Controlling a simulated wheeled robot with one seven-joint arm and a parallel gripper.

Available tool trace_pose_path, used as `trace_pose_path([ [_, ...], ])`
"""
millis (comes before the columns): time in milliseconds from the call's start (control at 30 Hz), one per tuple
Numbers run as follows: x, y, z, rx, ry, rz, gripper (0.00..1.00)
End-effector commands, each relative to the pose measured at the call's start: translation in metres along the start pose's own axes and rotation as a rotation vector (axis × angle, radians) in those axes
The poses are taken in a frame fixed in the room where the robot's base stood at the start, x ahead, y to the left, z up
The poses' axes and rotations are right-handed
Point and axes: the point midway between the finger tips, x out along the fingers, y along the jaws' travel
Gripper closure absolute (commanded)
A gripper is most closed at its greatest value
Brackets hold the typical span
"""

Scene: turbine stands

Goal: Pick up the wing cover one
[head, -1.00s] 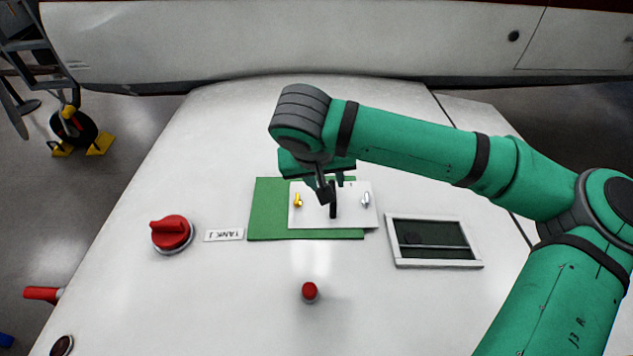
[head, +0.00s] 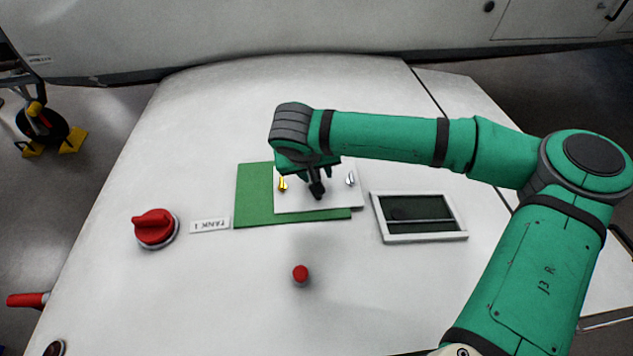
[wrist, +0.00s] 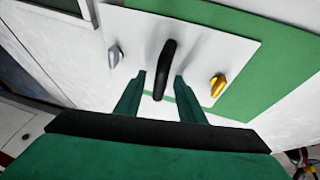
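The wing cover (head: 293,204) is a white plate lying askew over a green rectangle (head: 253,200) on the white wing. It has a black upright handle in its middle, a yellow latch (head: 282,184) on the left and a silver latch (head: 350,180) on the right. My gripper (head: 317,188) is over the handle and hides most of it in the head view. In the wrist view the cover (wrist: 220,42) fills the top, and the black handle (wrist: 166,62) stands between my two open fingers, with a gap on each side.
A red knob (head: 154,227) and a TANK 1 label (head: 210,225) are left of the cover. A small red button (head: 300,274) stands in front. A white-framed dark window (head: 420,218) lies to the right. Bare wing surface surrounds these.

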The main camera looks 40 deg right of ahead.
Motion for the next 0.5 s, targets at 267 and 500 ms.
trace_pose_path([
  [267,0.0062,-0.0001,-0.0003,0.0,0.001,-0.001,0.64],
  [500,0.006,-0.0001,-0.0003,0.0,0.001,-0.001,1.0],
])
